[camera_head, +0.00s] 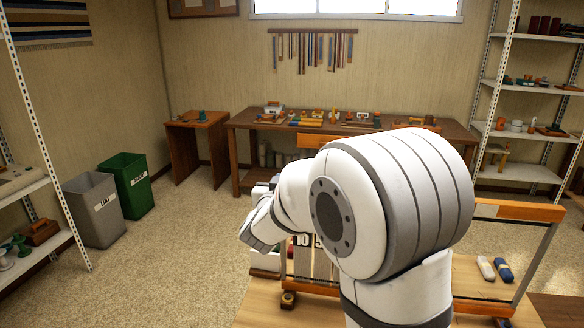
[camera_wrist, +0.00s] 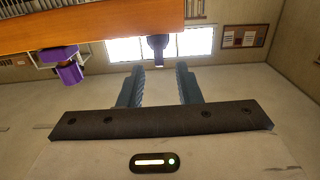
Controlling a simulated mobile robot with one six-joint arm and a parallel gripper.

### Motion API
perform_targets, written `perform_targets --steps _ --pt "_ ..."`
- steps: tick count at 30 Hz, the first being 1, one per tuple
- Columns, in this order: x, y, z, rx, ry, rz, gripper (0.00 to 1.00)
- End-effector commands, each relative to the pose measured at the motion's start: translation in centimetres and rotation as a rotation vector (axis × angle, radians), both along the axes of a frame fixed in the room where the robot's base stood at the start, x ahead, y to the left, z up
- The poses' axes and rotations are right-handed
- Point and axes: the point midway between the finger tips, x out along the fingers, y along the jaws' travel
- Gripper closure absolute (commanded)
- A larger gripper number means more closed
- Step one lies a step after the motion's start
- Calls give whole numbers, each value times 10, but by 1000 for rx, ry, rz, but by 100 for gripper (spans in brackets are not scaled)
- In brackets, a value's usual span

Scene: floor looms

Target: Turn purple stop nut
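A purple nut-like piece (camera_wrist: 70,73) shows at the left of the wrist view, just below the edge of an orange wooden beam (camera_wrist: 90,25). My gripper (camera_wrist: 160,68) is open, its two fingers apart with nothing gripped between them. The purple piece is to the left of the fingers and apart from them. A dark knob (camera_wrist: 157,46) shows under the beam, in line with the gap between the fingers; I cannot tell its distance. In the head view my arm hides much of the wooden loom frame (camera_head: 518,211), and the purple piece cannot be made out.
White number cards (camera_head: 301,240) show beside my arm. A white and a blue piece (camera_head: 503,270) lie at the right of the loom. A grey bin (camera_head: 95,212) and a green bin (camera_head: 127,184) stand at the left. A workbench (camera_head: 350,133) lines the back wall; carpet between is clear.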

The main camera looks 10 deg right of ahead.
Motion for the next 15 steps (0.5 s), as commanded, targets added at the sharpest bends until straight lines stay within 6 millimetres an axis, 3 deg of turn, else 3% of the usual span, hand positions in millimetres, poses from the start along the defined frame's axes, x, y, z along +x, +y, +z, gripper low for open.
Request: perform_targets --steps 15 --pt "64 -27 1 -1 -1 -2 69"
